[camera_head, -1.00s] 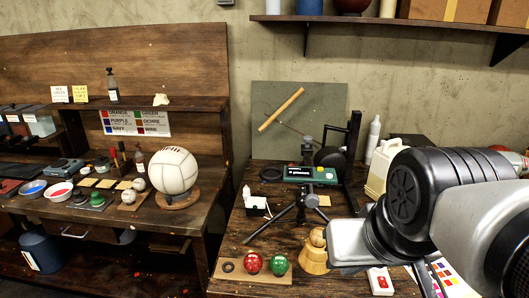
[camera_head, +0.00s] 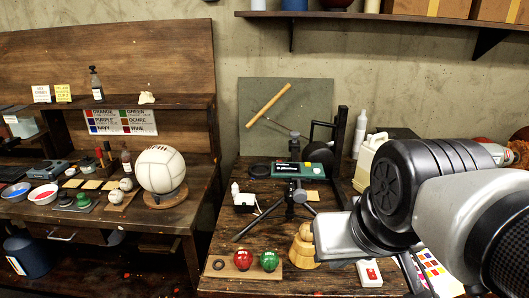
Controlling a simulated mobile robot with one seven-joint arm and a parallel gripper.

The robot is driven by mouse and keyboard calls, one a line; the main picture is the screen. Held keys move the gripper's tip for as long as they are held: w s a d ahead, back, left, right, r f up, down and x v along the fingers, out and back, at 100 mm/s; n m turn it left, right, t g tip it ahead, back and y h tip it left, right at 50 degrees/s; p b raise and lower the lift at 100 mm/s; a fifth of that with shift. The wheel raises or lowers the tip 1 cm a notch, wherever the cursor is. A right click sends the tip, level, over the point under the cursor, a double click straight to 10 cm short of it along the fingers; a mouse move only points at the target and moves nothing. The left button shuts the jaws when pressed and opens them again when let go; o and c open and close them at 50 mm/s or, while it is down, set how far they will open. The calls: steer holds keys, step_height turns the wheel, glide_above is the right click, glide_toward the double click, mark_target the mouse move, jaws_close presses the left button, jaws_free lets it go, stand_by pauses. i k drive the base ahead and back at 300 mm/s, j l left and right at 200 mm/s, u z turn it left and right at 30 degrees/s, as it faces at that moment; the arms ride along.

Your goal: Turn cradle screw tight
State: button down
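I cannot make out a cradle screw for certain. A small pale wooden stand (camera_head: 303,246), with a rounded piece on top, sits near the front of the right bench and may be the cradle. A larger pale panelled ball (camera_head: 161,170) rests on a wooden ring stand (camera_head: 165,198) on the left bench. My arm enters from the right, and its grey link reaches close to the small wooden stand in the picture. My gripper is not visible.
A black tripod (camera_head: 288,200) stands behind the wooden stand, near a green device (camera_head: 284,169). Red (camera_head: 243,259) and green (camera_head: 268,261) balls sit on a board at front left. A red-and-white box (camera_head: 369,272) lies to the right. A cream jug (camera_head: 368,160) stands behind.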

mark_target(300, 195)
steer(key=j+z, duration=0.4)
steer(key=j, duration=0.2)
steer(key=j+z, duration=0.4)
steer(key=j, duration=0.15)
steer(key=k, duration=0.05)
